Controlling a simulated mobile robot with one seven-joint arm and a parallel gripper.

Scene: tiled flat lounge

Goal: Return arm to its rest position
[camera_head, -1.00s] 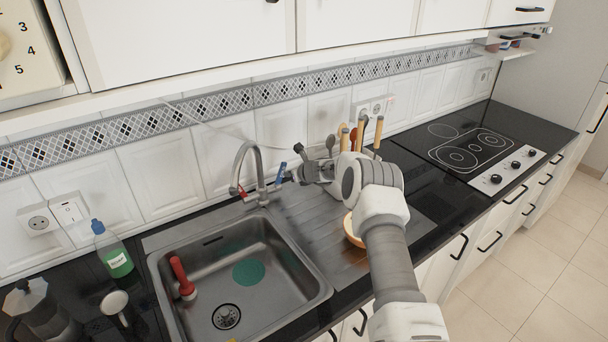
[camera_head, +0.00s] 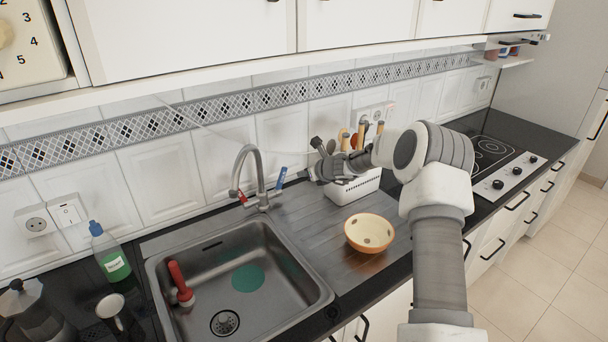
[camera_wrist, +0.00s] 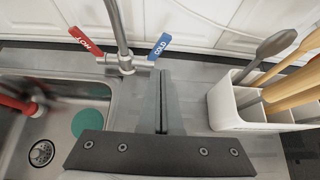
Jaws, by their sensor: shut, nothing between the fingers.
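My gripper (camera_head: 308,174) is in the air over the draining board (camera_head: 300,212), between the faucet (camera_head: 258,175) and the white utensil holder (camera_head: 352,188). Its fingers (camera_wrist: 162,102) are together in the wrist view, with nothing held. My arm reaches in from the lower right of the head view and partly hides the utensil holder and the hob. In the wrist view the faucet stands left of the fingers and the utensil holder (camera_wrist: 255,108) stands to the right.
An orange and cream bowl (camera_head: 370,232) sits on the draining board. The sink (camera_head: 240,280) holds a red-handled tool (camera_head: 180,282) and a green disc (camera_head: 248,278). A green bottle (camera_head: 112,256) and a moka pot (camera_head: 38,310) stand at the left. Cabinets (camera_head: 390,30) hang above.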

